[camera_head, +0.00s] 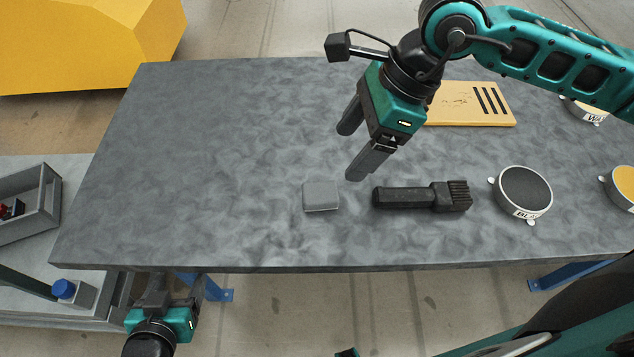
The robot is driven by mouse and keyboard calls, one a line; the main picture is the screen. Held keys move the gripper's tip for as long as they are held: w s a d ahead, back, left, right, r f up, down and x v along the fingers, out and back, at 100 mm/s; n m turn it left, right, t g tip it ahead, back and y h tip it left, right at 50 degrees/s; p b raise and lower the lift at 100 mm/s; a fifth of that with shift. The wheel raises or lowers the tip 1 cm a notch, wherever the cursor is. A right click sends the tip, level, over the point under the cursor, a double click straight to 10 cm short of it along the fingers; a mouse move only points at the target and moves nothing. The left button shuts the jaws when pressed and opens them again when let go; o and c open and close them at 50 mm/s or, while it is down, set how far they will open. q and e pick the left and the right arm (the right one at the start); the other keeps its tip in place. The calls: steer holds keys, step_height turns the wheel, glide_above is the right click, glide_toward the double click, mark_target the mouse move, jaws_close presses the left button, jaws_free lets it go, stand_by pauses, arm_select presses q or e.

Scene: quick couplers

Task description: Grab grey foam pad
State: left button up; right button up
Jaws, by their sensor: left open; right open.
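The grey foam pad (320,197) is a small light-grey block lying flat on the dark grey table (220,160), near its front edge. My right gripper (347,154) hangs above the table, behind and to the right of the pad. Its two fingers are apart with nothing between them, and they do not touch the pad. My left gripper (158,285) is low at the bottom left, in front of the table's front edge and away from the pad. It is open, and I see nothing held in it.
A black brush (405,198) lies just right of the pad. Round tins (524,192) stand further right. A wooden board (470,104) lies at the back right. A grey bin (30,205) is beyond the left edge. The table's left half is clear.

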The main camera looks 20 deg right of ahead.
glide_above(323, 191)
steer(key=d, duration=0.3)
steer(key=f, duration=0.6)
steer(key=shift+s+a, duration=0.15)
steer(key=shift+s, duration=0.05)
steer(key=shift+x, duration=3.2)
steer(key=shift+c, duration=0.2)
steer(key=c, duration=1)
